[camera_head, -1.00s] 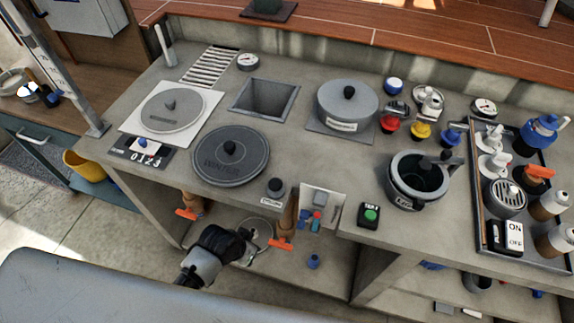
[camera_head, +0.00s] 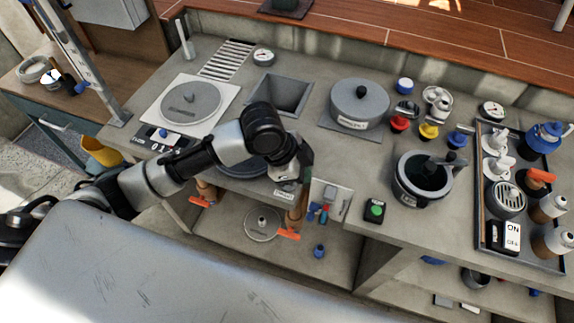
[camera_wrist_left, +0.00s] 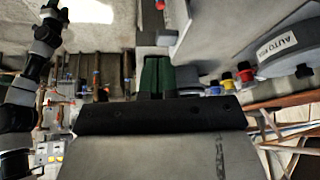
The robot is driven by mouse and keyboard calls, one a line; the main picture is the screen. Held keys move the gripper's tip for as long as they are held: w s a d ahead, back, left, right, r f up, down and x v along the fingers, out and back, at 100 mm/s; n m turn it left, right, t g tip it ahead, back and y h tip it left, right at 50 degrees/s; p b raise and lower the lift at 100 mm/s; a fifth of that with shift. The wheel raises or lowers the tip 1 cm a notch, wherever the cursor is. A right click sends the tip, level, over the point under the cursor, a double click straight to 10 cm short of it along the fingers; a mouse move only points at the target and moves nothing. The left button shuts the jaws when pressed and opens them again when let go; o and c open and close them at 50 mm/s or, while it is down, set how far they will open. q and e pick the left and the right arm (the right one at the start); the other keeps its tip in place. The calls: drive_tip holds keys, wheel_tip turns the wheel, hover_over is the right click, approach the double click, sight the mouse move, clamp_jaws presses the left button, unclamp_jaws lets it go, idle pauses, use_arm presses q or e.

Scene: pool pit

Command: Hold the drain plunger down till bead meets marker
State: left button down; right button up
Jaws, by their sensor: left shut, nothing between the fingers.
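My left gripper (camera_head: 287,180) reaches over the counter's front edge, just above a small label (camera_head: 284,194). It hides the spot where the black plunger knob stood, so I cannot tell whether they touch. In the left wrist view its green fingers (camera_wrist_left: 157,78) are together with nothing between them. A tall upright post with scale marks (camera_head: 75,60) stands at the left end of the counter. I cannot make out a bead or marker on it. My right gripper is not in view.
A large dark round lid (camera_head: 242,168) is mostly behind my left arm. A grey lidded pot (camera_head: 357,103), a dark pot (camera_head: 422,178) and a green button box (camera_head: 375,210) stand to the right. Orange valve handles (camera_head: 289,234) hang below the counter edge.

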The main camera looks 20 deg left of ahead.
use_arm(q)
drive_tip(key=w+a+r+m+g+y, duration=0.1)
drive_tip(key=w+a+r+m, duration=0.1)
drive_tip(key=a+r, duration=0.5)
drive_tip(key=shift+w+a+r+m+g+y+p, duration=0.15)
drive_tip(key=shift+w+r+m+g+y+p, duration=0.2)
drive_tip(key=shift+w+r, duration=0.4)
drive_tip(key=shift+w+f, duration=0.1)
drive_tip(key=p+x, duration=0.1)
drive_tip(key=x, duration=0.3)
drive_tip(key=p+x, duration=0.1)
drive_tip(key=x, duration=0.3)
drive_tip(key=p+x, duration=0.1)
drive_tip(key=x, duration=0.4)
drive_tip(key=shift+a, duration=0.4)
drive_tip(key=shift+f, duration=0.55)
drive_tip(key=shift+f, duration=0.1)
